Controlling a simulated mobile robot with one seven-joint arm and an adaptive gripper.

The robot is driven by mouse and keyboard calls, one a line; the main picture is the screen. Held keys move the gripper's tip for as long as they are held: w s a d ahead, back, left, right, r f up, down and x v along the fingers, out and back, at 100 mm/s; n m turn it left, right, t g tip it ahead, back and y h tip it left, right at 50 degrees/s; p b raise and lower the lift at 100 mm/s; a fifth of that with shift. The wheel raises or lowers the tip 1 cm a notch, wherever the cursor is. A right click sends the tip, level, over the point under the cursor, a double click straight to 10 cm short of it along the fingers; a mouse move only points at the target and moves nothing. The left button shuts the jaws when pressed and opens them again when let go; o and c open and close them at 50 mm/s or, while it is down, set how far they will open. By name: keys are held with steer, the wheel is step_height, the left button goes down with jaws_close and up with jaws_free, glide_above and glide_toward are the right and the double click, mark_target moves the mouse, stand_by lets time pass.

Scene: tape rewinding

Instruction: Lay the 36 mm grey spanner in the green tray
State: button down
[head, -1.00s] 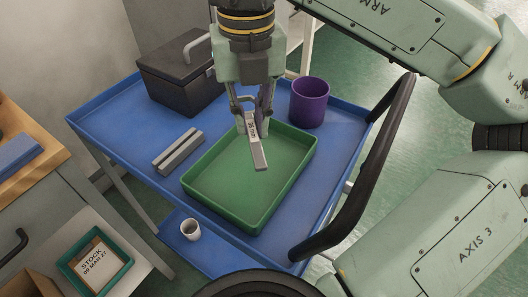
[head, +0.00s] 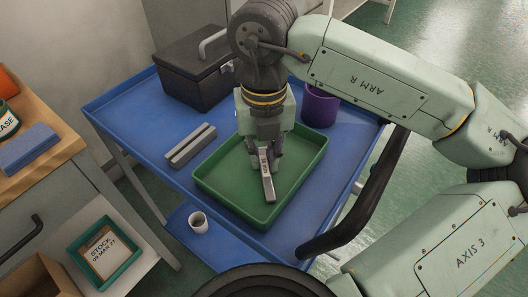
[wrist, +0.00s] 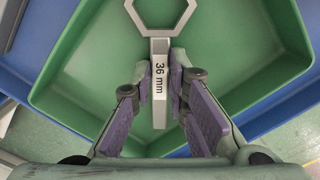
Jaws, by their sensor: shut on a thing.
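The grey spanner (head: 268,180) is in my gripper, inside the outline of the green tray (head: 206,190). In the wrist view the spanner (wrist: 160,115) shows a "36 mm" label on its handle and a hexagonal ring end at the top. My gripper (wrist: 165,85) is shut on the handle, with purple pads on both sides. In the head view my gripper (head: 267,160) points down low over the tray. The tray floor (wrist: 100,60) is bare around the spanner. I cannot tell whether the spanner touches the floor.
The tray stands on a blue trolley top (head: 135,125). A grey slotted block (head: 190,146) lies left of the tray. A black toolbox (head: 195,75) stands behind, and a purple cup (head: 319,108) is at the back right, partly hidden by my arm. A dark handle (head: 365,200) runs along the right.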

mark_target(264, 162)
steer(key=shift+f, duration=0.15)
steer(key=c, duration=1.6)
jaws_free()
steer(key=shift+o, duration=0.2)
step_height(264, 162, up, 12)
steer(key=p, duration=0.6)
steer(key=shift+r+p, duration=0.25)
steer(key=shift+p, duration=0.1)
